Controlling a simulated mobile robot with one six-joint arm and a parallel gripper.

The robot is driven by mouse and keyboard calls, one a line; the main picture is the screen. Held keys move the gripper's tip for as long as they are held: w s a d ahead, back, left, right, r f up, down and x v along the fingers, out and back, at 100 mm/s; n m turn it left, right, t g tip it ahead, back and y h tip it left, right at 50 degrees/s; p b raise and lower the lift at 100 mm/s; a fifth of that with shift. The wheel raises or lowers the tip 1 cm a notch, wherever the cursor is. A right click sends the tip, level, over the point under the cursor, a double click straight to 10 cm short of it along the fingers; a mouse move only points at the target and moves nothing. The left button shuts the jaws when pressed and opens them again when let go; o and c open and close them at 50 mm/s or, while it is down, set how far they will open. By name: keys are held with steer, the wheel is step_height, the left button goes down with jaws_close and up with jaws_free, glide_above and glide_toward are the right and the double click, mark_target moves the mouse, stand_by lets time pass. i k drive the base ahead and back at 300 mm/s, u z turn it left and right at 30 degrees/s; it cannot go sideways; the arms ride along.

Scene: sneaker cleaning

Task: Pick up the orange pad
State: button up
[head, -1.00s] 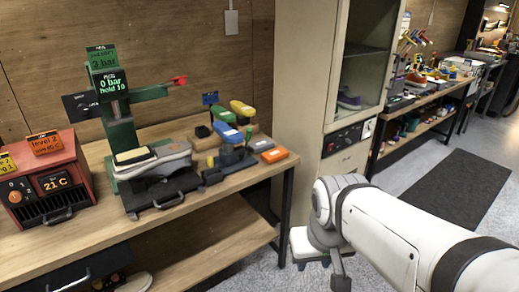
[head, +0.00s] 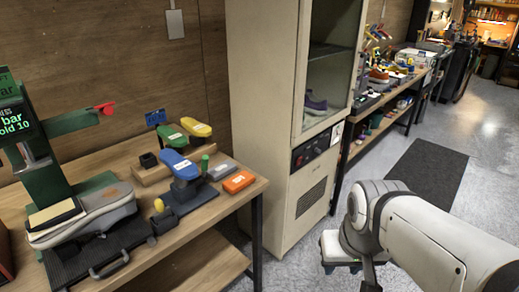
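The orange pad (head: 238,182) lies flat near the right front corner of the wooden workbench (head: 222,207) in the head view, in front of a grey block (head: 222,170). My white arm comes in from the lower right, over the floor and apart from the bench. The dark end of my gripper (head: 370,284) hangs at the bottom edge and is partly cut off. Its fingers cannot be made out, so its opening is not clear. Nothing of it is near the orange pad.
A blue-topped stand (head: 180,166) is left of the pad, with green (head: 173,136) and yellow (head: 196,127) pieces behind. A grey sneaker (head: 85,215) sits in the green press (head: 42,178). A tall beige cabinet (head: 262,120) stands right of the bench. Grey floor is open farther right.

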mark_target(235, 184)
steer(key=z, duration=0.15)
steer(key=i, duration=0.7)
steer(key=u, duration=0.6)
steer(key=i, duration=0.6)
steer(key=u, duration=0.5)
